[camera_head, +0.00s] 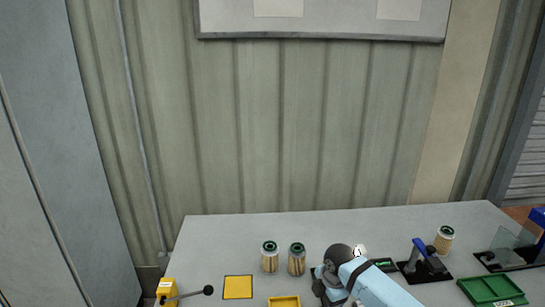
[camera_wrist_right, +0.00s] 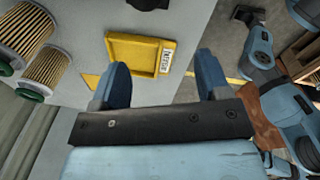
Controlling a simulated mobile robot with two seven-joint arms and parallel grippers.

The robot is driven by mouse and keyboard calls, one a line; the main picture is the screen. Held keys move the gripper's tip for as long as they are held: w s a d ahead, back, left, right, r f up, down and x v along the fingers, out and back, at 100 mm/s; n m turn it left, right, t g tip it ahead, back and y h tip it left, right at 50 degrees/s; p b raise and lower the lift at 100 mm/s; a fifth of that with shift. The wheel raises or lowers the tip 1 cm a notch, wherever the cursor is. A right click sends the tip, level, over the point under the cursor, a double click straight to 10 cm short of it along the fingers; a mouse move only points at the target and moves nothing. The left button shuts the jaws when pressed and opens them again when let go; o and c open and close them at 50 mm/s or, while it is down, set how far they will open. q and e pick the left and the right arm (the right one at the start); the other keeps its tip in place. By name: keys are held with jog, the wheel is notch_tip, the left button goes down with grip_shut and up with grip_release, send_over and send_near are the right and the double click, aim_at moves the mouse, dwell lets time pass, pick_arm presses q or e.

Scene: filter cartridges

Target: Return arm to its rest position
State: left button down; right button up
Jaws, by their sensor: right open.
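My right arm (camera_head: 375,287) reaches over the front of the table in the head view, and its gripper is hidden there. In the right wrist view my right gripper (camera_wrist_right: 162,75) has its two blue fingers wide apart with nothing between them. A yellow tray (camera_wrist_right: 118,50) with a white label lies beyond the fingers, apart from them. In the right wrist view a blue-grey arm (camera_wrist_right: 260,48), apparently my left, shows at the right; the dark part at its end is too small to read. My left arm is not in the head view.
Two filter cartridges (camera_head: 270,257) (camera_head: 297,259) stand left of my arm, near a yellow square (camera_head: 238,287) and a yellow box with a lever (camera_head: 168,291). Right of it are a black fixture with a blue handle (camera_head: 424,257), another cartridge (camera_head: 444,239) and a green tray (camera_head: 491,290).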

jog(key=s+a+f+m, duration=0.1)
jog(key=s+f, duration=0.1)
jog(key=s+a+f+m+t+y, duration=0.1)
jog(key=s+f, duration=0.1)
jog(key=s+a+f+m, duration=0.1)
jog(key=s+f, duration=0.1)
jog(key=shift+s+f+t+y, duration=0.1)
jog(key=shift+s+t+y, duration=0.05)
jog(key=shift+t+y, duration=0.2)
jog(key=s+a+f+m+t+y, duration=0.1)
jog(key=s+f+m+t+y, duration=0.2)
jog(key=s+m, duration=0.4)
jog(key=s+d+m+t+h, duration=0.1)
jog(key=s+d+m+t, duration=0.1)
jog(key=s, duration=0.7)
jog(key=s+d+m+t+h, duration=0.1)
jog(key=s+d+m+t, duration=0.2)
jog(key=s+d+m, duration=0.2)
jog(key=s+m, duration=0.2)
jog(key=s, duration=0.2)
jog(key=shift+s+d+r+h, duration=0.2)
jog(key=shift+s+r+h, duration=0.05)
jog(key=shift+r+h, duration=0.15)
jog(key=shift+t, duration=0.25)
